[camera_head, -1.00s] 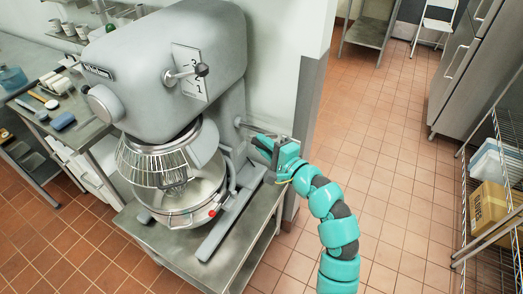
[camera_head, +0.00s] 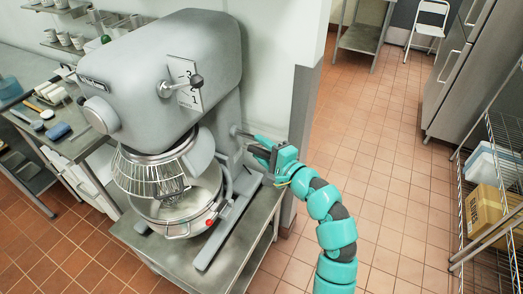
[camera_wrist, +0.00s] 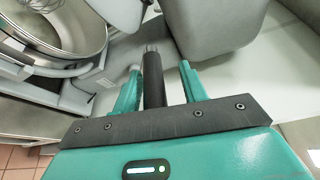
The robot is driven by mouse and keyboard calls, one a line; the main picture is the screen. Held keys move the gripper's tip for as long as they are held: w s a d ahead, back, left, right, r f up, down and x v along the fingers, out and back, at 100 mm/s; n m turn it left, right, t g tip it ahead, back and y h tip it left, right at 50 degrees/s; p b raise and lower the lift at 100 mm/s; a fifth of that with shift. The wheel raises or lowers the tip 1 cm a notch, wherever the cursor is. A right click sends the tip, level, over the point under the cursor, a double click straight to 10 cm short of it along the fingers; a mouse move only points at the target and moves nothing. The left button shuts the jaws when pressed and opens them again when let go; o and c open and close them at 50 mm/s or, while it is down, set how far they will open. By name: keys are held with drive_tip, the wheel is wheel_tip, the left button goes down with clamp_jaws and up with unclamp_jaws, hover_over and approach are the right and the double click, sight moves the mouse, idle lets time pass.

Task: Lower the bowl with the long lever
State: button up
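The steel bowl (camera_head: 205,212) sits in the mixer's bowl cradle, below the wire guard. A little of its rim and inside also shows at the upper left of the wrist view (camera_wrist: 97,25). The long lever (camera_head: 238,131) sticks out from the mixer's column on its right side; my gripper hides most of it in the head view. In the wrist view its black handle (camera_wrist: 153,80) lies between my two teal fingers. My gripper (camera_wrist: 160,72) is open around the handle, with gaps visible on both sides, wider on the right.
The grey mixer (camera_head: 160,60) stands on a steel table (camera_head: 240,255) against a wall corner. A shorter lever (camera_head: 180,84) sits by its number plate. A cluttered counter (camera_head: 75,140) is at left. A wire shelf (camera_head: 500,190) and fridge stand right; tiled floor between is clear.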

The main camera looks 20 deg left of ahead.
drive_tip(key=shift+s, duration=0.15)
drive_tip(key=shift+s+d+f, duration=0.1)
drive_tip(key=shift+d, duration=0.1)
drive_tip(key=p+v, duration=0.2)
drive_tip(key=v, duration=1.4)
drive_tip(key=shift+s+d, duration=0.2)
drive_tip(key=shift+d, duration=0.15)
